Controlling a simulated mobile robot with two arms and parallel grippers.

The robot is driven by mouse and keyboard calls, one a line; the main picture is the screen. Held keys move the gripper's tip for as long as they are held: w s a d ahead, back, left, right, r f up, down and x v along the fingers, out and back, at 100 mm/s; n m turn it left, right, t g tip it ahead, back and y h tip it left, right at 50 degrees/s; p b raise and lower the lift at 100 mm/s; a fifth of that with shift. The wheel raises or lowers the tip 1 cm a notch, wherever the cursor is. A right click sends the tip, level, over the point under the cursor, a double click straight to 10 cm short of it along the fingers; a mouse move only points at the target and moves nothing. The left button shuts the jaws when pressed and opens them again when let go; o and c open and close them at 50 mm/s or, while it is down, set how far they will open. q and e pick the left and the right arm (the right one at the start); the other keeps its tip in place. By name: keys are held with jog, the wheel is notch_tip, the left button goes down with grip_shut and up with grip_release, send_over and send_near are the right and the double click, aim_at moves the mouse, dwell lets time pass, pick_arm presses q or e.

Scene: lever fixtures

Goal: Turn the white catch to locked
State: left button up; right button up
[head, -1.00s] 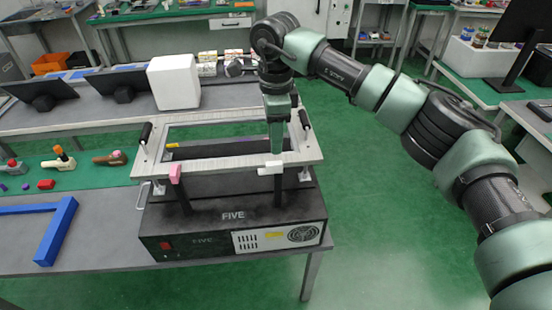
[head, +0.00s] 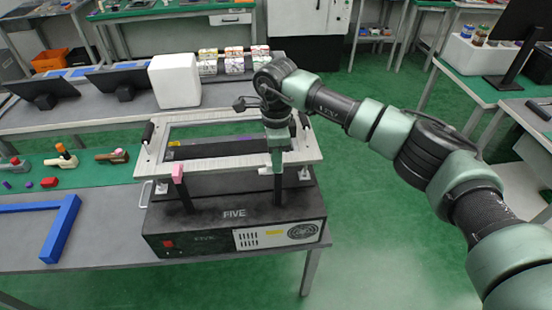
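The white catch (head: 264,171) sits at the front right edge of the pale frame on the black FIVE machine. Only a short piece of it shows, left of my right gripper. A pink catch (head: 178,172) is at the frame's front left. My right gripper (head: 277,167) points down at the white catch and hides its right part. Its fingertips look to be at or just in front of the catch; I cannot tell whether they touch it. The finger gap does not show clearly. My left gripper is not in view.
The pale frame (head: 222,169) with black handles tops the FIVE machine (head: 190,230) on the table. A blue angle bar (head: 62,228) lies to the left. Toggle fixtures (head: 62,160) and a white box (head: 174,82) stand beyond. Green floor is free to the right.

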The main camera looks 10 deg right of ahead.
grip_shut()
jog(key=m+b, duration=0.3)
jog(key=shift+w+f+m, duration=0.1)
jog(key=shift+f+m, duration=0.05)
jog(key=shift+m, duration=0.25)
jog(key=m+b, duration=0.2)
jog(key=m, duration=0.2)
jog(key=shift+w+b, duration=0.1)
jog(key=shift+b, duration=0.2)
jog(key=m+b, duration=0.2)
jog(key=m, duration=0.3)
jog(key=shift+w+d+m, duration=0.1)
jog(key=shift+d+m, duration=0.05)
jog(key=shift+m, duration=0.25)
jog(key=shift+d+r+m+b, duration=0.15)
jog(key=shift+m+b, duration=0.25)
jog(key=shift+m, duration=0.7)
jog(key=shift+a+r+m+b, duration=0.1)
jog(key=shift+m+b, duration=0.25)
jog(key=shift+m, duration=0.75)
